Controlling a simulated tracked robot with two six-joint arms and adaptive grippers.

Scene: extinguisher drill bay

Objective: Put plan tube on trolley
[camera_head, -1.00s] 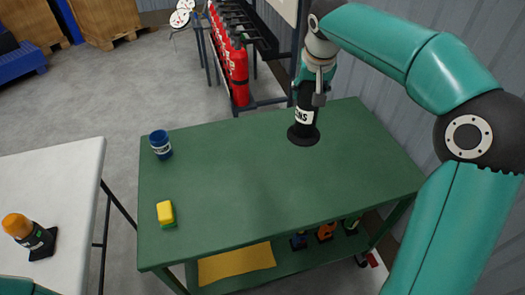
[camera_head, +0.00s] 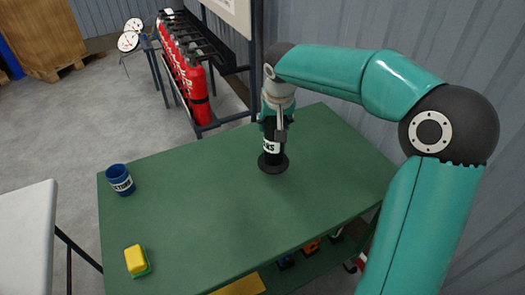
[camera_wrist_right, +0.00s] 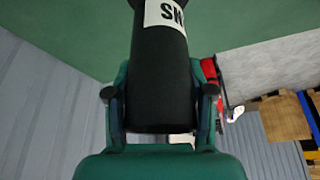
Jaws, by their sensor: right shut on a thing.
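The plan tube (camera_head: 272,147) is black with a white label, of which only part of the lettering shows. It is upright over the far right part of the green trolley top (camera_head: 205,215). Its wide round base appears to rest on the top, with no gap visible. My right gripper (camera_head: 277,124) is above and around its upper part, shut on it. In the right wrist view the tube (camera_wrist_right: 160,80) is between the two fingers (camera_wrist_right: 160,105), and its base is out of frame. My left gripper is not in view.
A blue cup (camera_head: 120,180) and a yellow and green block (camera_head: 136,261) are on the trolley's left side. A white table (camera_head: 25,240) stands left, across a gap. Red extinguishers (camera_head: 185,80) hang on a rack behind. A grey corrugated wall (camera_head: 370,30) is close on the right.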

